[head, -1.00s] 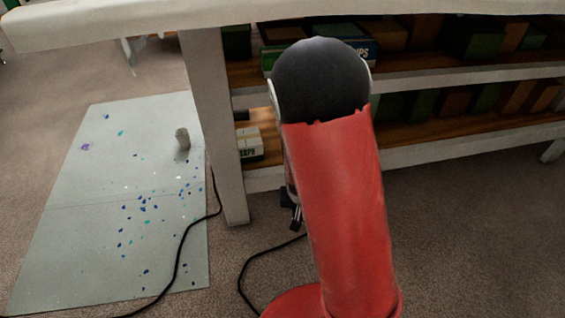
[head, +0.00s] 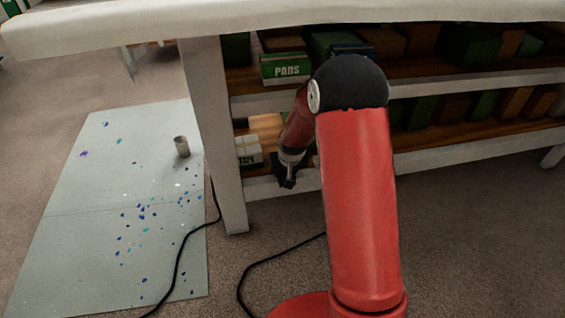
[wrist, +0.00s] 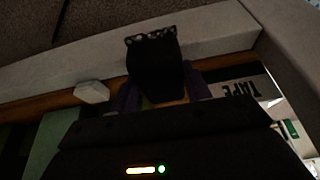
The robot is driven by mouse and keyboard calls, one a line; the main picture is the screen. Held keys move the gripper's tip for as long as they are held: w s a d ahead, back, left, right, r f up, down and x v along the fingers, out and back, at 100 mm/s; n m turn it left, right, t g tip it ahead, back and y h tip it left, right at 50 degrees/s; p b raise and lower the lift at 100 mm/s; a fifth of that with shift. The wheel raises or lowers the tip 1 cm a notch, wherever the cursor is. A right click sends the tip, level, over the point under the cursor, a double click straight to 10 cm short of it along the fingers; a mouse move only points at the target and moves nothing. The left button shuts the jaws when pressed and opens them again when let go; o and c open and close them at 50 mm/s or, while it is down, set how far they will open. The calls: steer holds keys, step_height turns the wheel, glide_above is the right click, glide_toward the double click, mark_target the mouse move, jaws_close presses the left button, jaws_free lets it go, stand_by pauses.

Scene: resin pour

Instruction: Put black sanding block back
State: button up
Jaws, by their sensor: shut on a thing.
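My gripper (head: 288,165) hangs in front of the lower shelf of the bench, beside the table leg in the head view. It is dark there and blends with what it holds. In the wrist view a black block (wrist: 155,72) with a ragged, pale-speckled edge sticks out past the jaws, with purple parts on both sides of its base. This appears to be the black sanding block, and my gripper is shut on it. The block's lower end is hidden by the gripper body.
A white box marked TAPE (head: 249,151) stands on the lower shelf, close left of my gripper; a green PADS box (head: 285,69) stands above. The bench leg (head: 213,140) is near. A spotted grey mat (head: 125,215) with a small cup (head: 182,146) lies left. A black cable crosses the floor.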

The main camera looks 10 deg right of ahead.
steer(key=shift+w, duration=0.8)
steer(key=w, duration=0.3)
steer(key=shift+w+f, duration=0.1)
steer(key=shift+w, duration=0.2)
steer(key=shift+s+f, duration=0.15)
steer(key=shift+f, duration=0.5)
steer(key=o, duration=0.9)
